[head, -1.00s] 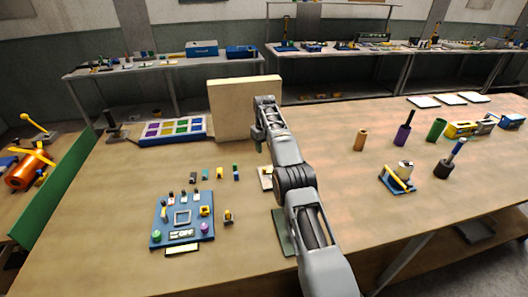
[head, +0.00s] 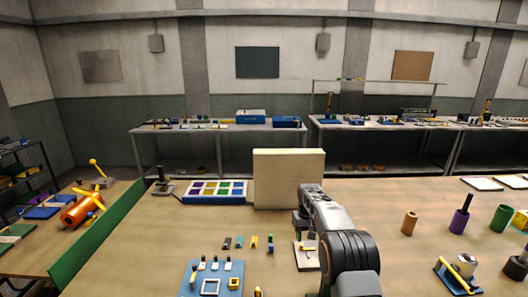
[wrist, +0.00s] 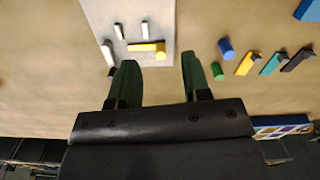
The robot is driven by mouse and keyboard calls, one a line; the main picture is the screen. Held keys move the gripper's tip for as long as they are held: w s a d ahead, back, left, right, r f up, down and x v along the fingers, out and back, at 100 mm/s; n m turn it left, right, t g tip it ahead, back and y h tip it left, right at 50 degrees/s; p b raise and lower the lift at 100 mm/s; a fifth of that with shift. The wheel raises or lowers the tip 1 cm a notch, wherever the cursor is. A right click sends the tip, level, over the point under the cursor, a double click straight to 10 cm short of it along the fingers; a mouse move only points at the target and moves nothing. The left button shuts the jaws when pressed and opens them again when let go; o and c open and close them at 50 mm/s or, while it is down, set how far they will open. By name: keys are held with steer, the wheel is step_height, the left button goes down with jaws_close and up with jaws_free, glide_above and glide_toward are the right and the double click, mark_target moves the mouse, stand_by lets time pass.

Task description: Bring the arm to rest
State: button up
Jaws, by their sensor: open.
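My gripper (wrist: 159,62) is open, its two dark green fingers apart and nothing between them in the wrist view. It hangs above the bench, its tips near the edge of a pale plate (wrist: 135,20) in that picture. On the plate are a yellow peg (wrist: 147,47) and several small white pegs. In the head view my arm rises from the bottom edge, bent at a dark joint, and hides most of the gripper. The same plate (head: 306,262) shows beside the arm there, partly covered.
A cream upright board (head: 287,178) stands just beyond my arm, with a tray of coloured squares (head: 216,190) to its left. A blue panel (head: 212,279) and several small pieces lie left. Cups (head: 409,223) and a blue-based holder (head: 457,276) stand right. Bare bench lies between.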

steer(key=s+r+t, duration=0.1)
steer(key=s+r, duration=0.3)
steer(key=s, duration=0.8)
steer(key=s+r+m+t, duration=0.1)
steer(key=s+r, duration=0.4)
steer(key=s, duration=0.6)
steer(key=s+r+t, duration=0.3)
steer(key=s+r, duration=0.2)
steer(key=s, duration=0.7)
steer(key=shift+s+m, duration=0.3)
